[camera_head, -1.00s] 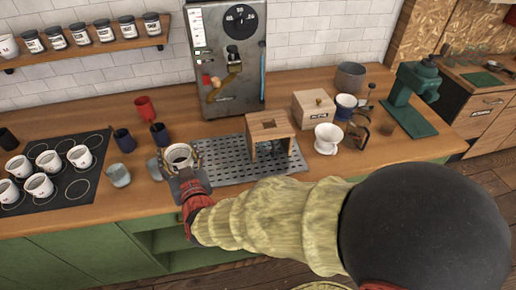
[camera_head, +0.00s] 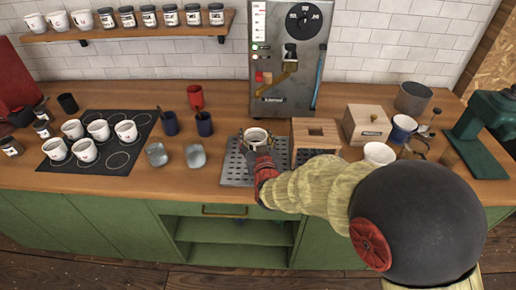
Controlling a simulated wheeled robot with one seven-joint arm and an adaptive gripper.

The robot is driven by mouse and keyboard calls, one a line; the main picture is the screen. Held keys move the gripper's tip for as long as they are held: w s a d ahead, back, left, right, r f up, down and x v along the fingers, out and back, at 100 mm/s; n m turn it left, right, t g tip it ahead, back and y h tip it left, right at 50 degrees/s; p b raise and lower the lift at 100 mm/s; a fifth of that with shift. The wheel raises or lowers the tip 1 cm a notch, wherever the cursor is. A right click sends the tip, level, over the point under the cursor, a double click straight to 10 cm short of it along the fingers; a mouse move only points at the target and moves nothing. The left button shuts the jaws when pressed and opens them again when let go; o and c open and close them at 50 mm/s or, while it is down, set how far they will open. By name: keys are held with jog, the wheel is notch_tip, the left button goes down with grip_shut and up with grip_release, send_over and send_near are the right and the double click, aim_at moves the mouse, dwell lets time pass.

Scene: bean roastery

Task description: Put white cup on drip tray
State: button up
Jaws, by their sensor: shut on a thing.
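The white cup (camera_head: 256,134) is in my gripper (camera_head: 257,144), upright, with dark contents or a dark inside. My gripper is shut on it, and its fingers and wrist hide the cup's lower part. The drip tray (camera_head: 236,171) is a grey perforated plate in front of the coffee machine. The cup is over the tray's left part. I cannot tell whether its base touches the tray.
A wooden stand (camera_head: 316,132) stands just right of the cup. The coffee machine (camera_head: 286,65) rises behind. Two grey cups (camera_head: 195,156) and dark blue cups (camera_head: 204,124) are to the left. Several white cups stand on a black mat (camera_head: 122,160).

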aim_at(257, 141)
jog(key=shift+w+d+f, duration=0.25)
jog(key=shift+w+f, duration=0.3)
jog(key=shift+f, duration=0.1)
jog(key=shift+w+d+f+b, duration=0.15)
jog(key=shift+f+b, duration=0.65)
jog(key=shift+f, duration=0.95)
jog(key=shift+f, duration=0.15)
jog(key=o, duration=1.3)
jog(key=shift+o, duration=0.2)
